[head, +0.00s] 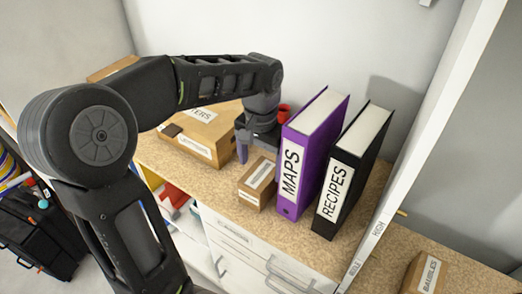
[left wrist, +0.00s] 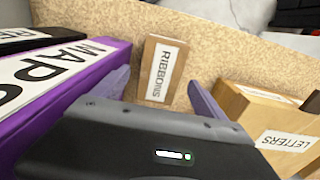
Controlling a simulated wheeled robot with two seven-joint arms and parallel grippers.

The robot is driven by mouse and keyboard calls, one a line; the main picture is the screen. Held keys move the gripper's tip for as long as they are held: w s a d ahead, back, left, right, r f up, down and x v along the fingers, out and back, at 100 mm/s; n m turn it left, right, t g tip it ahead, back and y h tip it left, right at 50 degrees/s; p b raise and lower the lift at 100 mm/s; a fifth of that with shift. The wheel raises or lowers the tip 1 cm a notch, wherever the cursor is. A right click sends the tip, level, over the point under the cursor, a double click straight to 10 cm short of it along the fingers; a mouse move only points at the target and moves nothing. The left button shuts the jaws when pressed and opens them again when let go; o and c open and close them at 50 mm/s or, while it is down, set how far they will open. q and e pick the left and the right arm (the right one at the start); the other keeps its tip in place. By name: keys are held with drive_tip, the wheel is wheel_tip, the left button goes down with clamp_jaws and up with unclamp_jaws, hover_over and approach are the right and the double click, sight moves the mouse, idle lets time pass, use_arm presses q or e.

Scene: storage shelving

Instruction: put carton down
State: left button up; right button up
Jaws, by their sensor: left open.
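A small brown carton (head: 257,183) with a white label stands on the speckled shelf top, just left of the purple binder. In the left wrist view the carton (left wrist: 162,71) reads RIBBONS and stands beyond and between my finger tips, with bare shelf around it. My left gripper (head: 258,150) is just behind and above the carton in the head view. In the left wrist view its two purple fingers (left wrist: 160,92) are spread apart, with the carton in line with the gap. I cannot tell whether a finger touches it. My right gripper is not in view.
A purple MAPS binder (head: 312,150) and a black RECIPES binder (head: 349,172) stand close on the right. A larger LETTERS box (head: 203,137) lies to the left. A red object (head: 285,111) is behind. A white upright (head: 425,125) bounds the shelf on the right.

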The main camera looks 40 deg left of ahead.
use_arm(q)
wheel_tip(320, 180, up, 5)
